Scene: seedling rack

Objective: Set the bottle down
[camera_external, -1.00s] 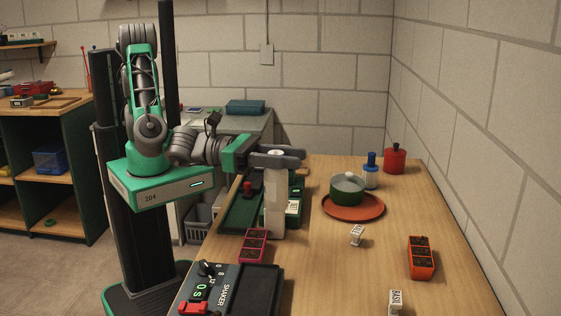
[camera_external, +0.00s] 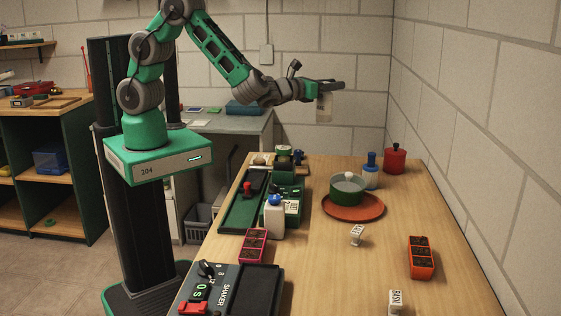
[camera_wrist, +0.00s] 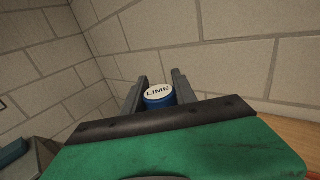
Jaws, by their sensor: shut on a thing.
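My gripper (camera_external: 326,86) is raised high above the back of the wooden table, near the back wall. It is shut on a bottle (camera_external: 324,106) with a pale body, which hangs roughly upright below the jaws, clear of the table. In the wrist view, the bottle's blue cap (camera_wrist: 159,97) shows between the fingers with a white top marked LIME. The bottle's lower part is hidden in that view.
A white bottle with a blue cap (camera_external: 274,217) stands near the green device (camera_external: 287,184). A green pot (camera_external: 345,192) sits on an orange saucer (camera_external: 368,209). Behind are a blue-capped bottle (camera_external: 371,172) and red pot (camera_external: 395,161).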

